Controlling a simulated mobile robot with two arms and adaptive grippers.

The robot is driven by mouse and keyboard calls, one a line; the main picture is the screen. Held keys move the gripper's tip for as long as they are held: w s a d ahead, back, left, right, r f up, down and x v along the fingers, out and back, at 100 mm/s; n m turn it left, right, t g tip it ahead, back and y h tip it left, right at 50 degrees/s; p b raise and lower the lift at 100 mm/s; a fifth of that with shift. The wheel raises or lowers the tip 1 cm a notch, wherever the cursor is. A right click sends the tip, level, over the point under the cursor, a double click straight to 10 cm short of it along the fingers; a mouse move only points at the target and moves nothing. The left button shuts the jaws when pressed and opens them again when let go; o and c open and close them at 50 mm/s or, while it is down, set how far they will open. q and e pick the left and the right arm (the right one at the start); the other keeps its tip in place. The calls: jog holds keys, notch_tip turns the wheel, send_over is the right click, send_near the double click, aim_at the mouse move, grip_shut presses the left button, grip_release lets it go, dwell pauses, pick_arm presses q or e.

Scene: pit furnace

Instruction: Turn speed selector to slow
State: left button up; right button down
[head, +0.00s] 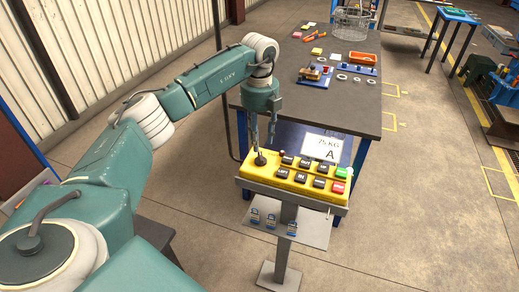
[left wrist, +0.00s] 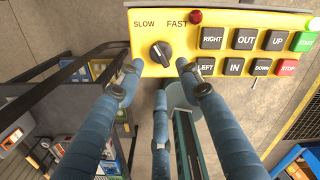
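The speed selector is a round black knob (left wrist: 160,53) at the left end of the yellow control panel (left wrist: 215,22). SLOW is printed to its upper left and FAST to its upper right. A pale mark shows on the knob, but its exact setting is hard to read. In the head view the knob (head: 260,159) sits below my left gripper (head: 264,146). That gripper points down and is open. In the left wrist view its fingertips (left wrist: 156,68) are apart, one on each side of the knob; contact cannot be told. My right gripper is not in view.
Black direction buttons, a green START button (left wrist: 304,42) and a red STOP button (left wrist: 287,67) lie right of the knob. A small red lamp (left wrist: 196,17) is close to FAST. A dark table (head: 310,110) with parts stands behind the panel.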

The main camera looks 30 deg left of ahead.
pick_arm(q)
notch_tip(320, 180, up, 5)
jog(key=shift+r, duration=0.1)
dwell(0.6)
